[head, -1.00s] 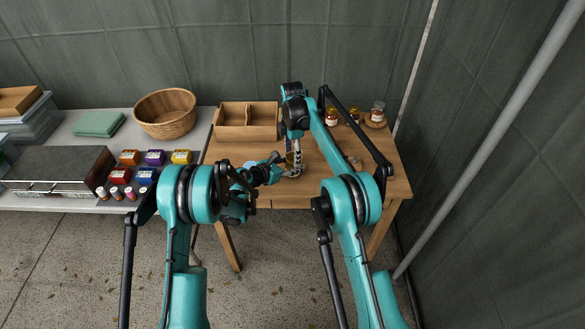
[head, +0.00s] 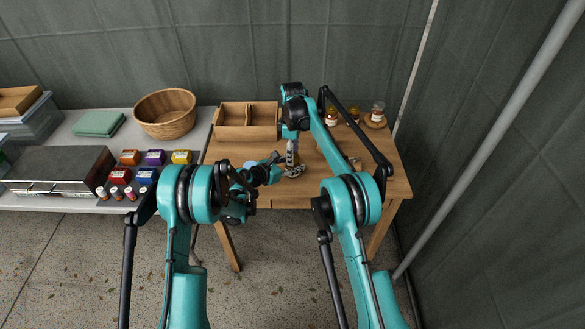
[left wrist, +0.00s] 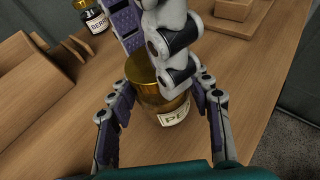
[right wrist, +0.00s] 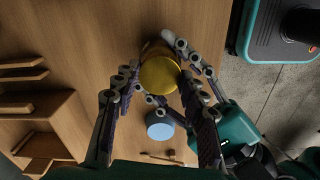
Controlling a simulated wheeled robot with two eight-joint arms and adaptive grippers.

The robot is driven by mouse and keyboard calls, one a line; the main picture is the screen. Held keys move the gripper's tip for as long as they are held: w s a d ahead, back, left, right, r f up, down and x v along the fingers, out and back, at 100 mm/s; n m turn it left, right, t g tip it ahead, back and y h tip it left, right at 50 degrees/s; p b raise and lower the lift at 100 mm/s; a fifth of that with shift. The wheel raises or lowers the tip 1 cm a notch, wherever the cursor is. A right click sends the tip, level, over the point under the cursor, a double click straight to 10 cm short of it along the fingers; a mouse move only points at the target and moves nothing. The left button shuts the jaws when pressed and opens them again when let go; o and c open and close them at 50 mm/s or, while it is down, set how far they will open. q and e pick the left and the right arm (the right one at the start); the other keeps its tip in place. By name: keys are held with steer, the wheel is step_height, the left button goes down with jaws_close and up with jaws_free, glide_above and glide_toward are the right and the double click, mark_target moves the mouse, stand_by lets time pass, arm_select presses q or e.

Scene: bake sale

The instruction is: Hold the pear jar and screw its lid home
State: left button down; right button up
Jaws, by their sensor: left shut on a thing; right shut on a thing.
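The pear jar (left wrist: 172,112), with amber contents and a partly covered label starting "PE", stands upright on the wooden table. My left gripper (left wrist: 164,118) is shut around its body, one finger on each side. The gold lid (right wrist: 160,75) sits on top of the jar. My right gripper (right wrist: 159,85) comes down from above and is shut on the lid, with fingers on both sides. In the left wrist view the right fingers cover part of the lid (left wrist: 138,68). Whether the lid sits fully down cannot be told. In the head view my arms mostly hide the jar.
A divided wooden crate (head: 248,132) stands at the table's back left. Several jars, including a berry jar (left wrist: 92,15), stand at the back. A round blue-topped item (right wrist: 160,125) is near my grippers.

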steer(key=m, duration=0.7)
steer(key=shift+m, duration=0.3)
steer(key=m, duration=0.4)
steer(key=shift+m, duration=0.3)
steer(key=m, duration=0.4)
steer(key=o, duration=1.4)
step_height(320, 180, up, 7)
steer(key=shift+r, duration=0.2)
